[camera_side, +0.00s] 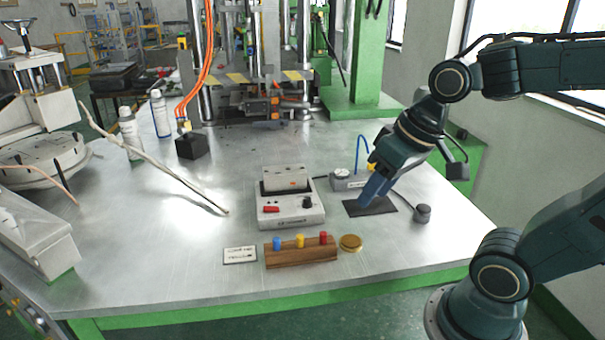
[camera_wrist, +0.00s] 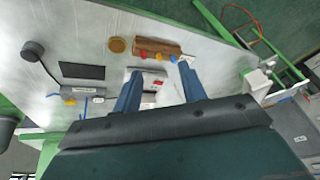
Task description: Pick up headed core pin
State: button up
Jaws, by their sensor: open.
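My gripper (camera_side: 374,192) is open, with its blue fingers pointing down; in the side view it overlaps the dark mat (camera_side: 382,208). In the wrist view the two fingers (camera_wrist: 160,85) are apart, with nothing held between them. I cannot make out a headed core pin for certain. A wooden rack (camera_side: 290,260) near the table's front edge holds upright pieces with blue (camera_side: 277,243), yellow (camera_side: 300,240) and red (camera_side: 323,238) tops. It also shows beyond the fingertips in the wrist view (camera_wrist: 148,46). No pin shows on the mat.
A grey device (camera_side: 290,212) stands behind the rack, left of the mat. A brass disc (camera_side: 350,243), a label card (camera_side: 239,256) and a dark round knob (camera_side: 422,213) are nearby. A long rod (camera_side: 165,175) lies at left. The table's front right is clear.

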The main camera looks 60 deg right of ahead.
jog(key=w+d+f+m+g+y, duration=0.2)
jog(key=w+f+m+y, duration=0.3)
jog(key=w+f+m, duration=0.4)
jog(key=m+t+y, duration=0.4)
jog(key=m+y, duration=0.1)
jog(key=m, duration=0.7)
send_near(306, 244)
jog(key=a+r, duration=0.2)
jog(key=a, duration=0.1)
jog(key=shift+a, duration=0.15)
jog(key=shift+w+d+f+m+t, duration=0.1)
jog(key=shift+d+f+m+t, duration=0.1)
jog(key=shift+d+m+t, duration=0.25)
jog(key=shift+w+d+f+m+t, duration=0.15)
jog(key=shift+d+m+t, duration=0.1)
jog(key=shift+m, duration=0.3)
jog(key=shift+a, duration=0.1)
jog(key=shift+x, duration=3.75)
grip_shut()
